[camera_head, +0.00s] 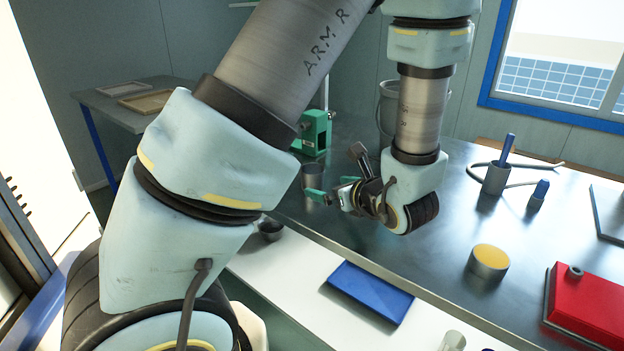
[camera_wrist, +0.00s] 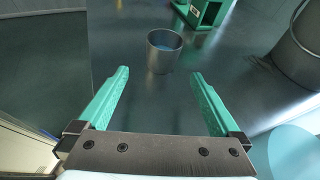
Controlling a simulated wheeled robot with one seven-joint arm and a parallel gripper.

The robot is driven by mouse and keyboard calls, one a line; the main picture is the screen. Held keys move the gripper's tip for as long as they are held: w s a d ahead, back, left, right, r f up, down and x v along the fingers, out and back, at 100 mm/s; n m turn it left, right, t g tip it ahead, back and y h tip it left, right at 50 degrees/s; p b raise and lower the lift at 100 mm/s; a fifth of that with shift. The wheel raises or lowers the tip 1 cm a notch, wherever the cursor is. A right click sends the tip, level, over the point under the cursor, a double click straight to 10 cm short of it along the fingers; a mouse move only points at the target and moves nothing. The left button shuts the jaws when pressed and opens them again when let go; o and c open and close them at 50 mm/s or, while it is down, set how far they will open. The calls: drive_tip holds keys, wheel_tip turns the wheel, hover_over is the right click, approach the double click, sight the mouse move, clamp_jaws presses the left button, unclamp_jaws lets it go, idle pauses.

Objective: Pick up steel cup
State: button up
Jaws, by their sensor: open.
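The steel cup (camera_wrist: 163,54) stands upright on the dark metal table, straight ahead of my gripper (camera_wrist: 160,74) in the wrist view. Its open top faces up. My two green fingers are spread wide with nothing between them, and the cup is just beyond the tips. In the head view the cup (camera_head: 312,174) shows partly behind the green fingers of my gripper (camera_head: 332,190).
A green device (camera_head: 315,134) stands behind the cup; a grey bucket (camera_wrist: 302,48) is to its right. A small dark bowl (camera_head: 270,231), blue tray (camera_head: 370,291), yellow-topped can (camera_head: 488,262) and red box (camera_head: 588,306) are nearer. The table right of my gripper has bare space.

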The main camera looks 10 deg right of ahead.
sight(318, 184)
drive_tip(key=p+x, duration=0.1)
drive_tip(key=x, duration=0.7)
drive_tip(key=shift+w+d+f, duration=0.1)
drive_tip(key=shift+d+f, duration=0.05)
drive_tip(key=shift+f, duration=0.05)
clamp_jaws()
idle(0.7)
